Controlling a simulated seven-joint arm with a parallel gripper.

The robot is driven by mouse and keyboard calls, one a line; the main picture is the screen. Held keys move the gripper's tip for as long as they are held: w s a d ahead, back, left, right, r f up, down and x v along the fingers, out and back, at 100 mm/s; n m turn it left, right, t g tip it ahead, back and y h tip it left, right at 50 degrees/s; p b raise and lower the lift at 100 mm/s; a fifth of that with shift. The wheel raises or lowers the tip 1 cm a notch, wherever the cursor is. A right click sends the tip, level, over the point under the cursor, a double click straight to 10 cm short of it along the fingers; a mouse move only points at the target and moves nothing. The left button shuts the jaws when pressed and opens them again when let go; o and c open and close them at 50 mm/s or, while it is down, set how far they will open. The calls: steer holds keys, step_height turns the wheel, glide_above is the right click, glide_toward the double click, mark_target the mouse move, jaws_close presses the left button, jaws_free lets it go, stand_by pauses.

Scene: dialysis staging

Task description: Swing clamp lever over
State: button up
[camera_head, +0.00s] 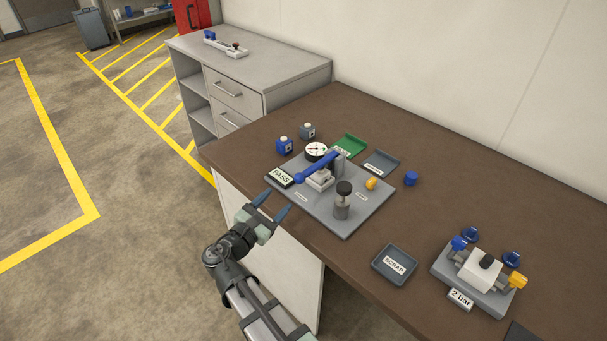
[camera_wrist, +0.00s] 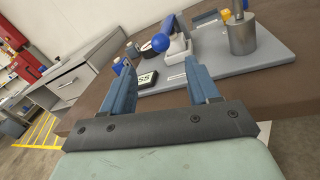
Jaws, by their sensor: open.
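The clamp lever (camera_head: 318,168) is a blue bar with a round blue knob at its left end. It slopes down from a grey clamp block (camera_head: 321,180) on a grey base plate (camera_head: 345,222). In the wrist view the lever's blue ball knob (camera_wrist: 160,42) shows beyond and between my fingertips. My gripper (camera_head: 272,206) is open and empty, in front of the plate's left front edge, apart from the lever. Its two blue fingers also show in the wrist view (camera_wrist: 160,72). The lever's pivot is partly hidden in the head view.
A PASS display (camera_head: 282,177), a round gauge (camera_head: 316,150) and a black-topped cylinder (camera_head: 342,205) stand close around the lever. A SCRAP tray (camera_head: 394,264) and a 2 bar valve fixture (camera_head: 478,275) are to the right. Bare brown table lies between.

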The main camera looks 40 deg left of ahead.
mark_target(303, 172)
steer(key=shift+n, duration=0.5)
steer(key=w+a, duration=0.1)
steer(key=w, duration=0.8)
steer(key=w+a, duration=0.1)
steer(key=w, duration=0.3)
steer(key=shift+w+a, duration=0.3)
steer(key=shift+a, duration=0.05)
steer(key=shift+a, duration=0.15)
jaws_close()
